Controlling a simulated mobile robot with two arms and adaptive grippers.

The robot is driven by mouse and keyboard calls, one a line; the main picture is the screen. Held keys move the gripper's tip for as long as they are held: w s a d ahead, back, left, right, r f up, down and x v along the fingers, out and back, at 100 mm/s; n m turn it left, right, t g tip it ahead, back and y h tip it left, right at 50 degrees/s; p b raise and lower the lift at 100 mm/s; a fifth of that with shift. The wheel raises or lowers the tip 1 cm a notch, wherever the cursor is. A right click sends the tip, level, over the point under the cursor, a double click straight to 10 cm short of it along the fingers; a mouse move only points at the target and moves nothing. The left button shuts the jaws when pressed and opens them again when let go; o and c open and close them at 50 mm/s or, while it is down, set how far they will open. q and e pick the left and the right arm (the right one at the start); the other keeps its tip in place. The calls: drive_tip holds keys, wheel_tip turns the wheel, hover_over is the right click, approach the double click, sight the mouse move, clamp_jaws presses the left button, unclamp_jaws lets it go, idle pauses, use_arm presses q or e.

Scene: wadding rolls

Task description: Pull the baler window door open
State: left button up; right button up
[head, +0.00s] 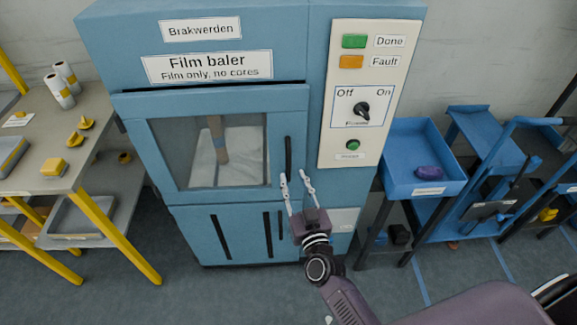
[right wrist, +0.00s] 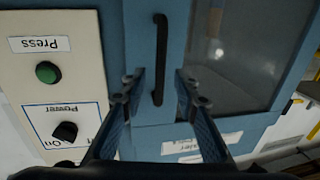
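The blue film baler (head: 240,230) stands in front of me. Its window door (head: 150,165) has a clear pane with whitish material and a brown strip behind it. The door looks shut or nearly so. A black vertical handle (head: 289,155) is on the door's right side. My right gripper (head: 294,178) is open and empty, its fingers pointing up at the handle's lower part. In the right wrist view, the handle (right wrist: 160,60) lies between the two spread fingers (right wrist: 158,85), and neither appears closed on it. My left gripper is out of view.
A cream control panel (head: 373,95) with green and orange lamps, a power knob (head: 362,108) and a green button (head: 353,145) is right of the door. A table (head: 85,110) stands left. Blue carts (head: 425,180) stand right.

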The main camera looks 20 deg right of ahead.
sight(289, 169)
drive_tip(key=shift+w+d+f, duration=0.1)
drive_tip(key=shift+w, duration=2.9)
clamp_jaws()
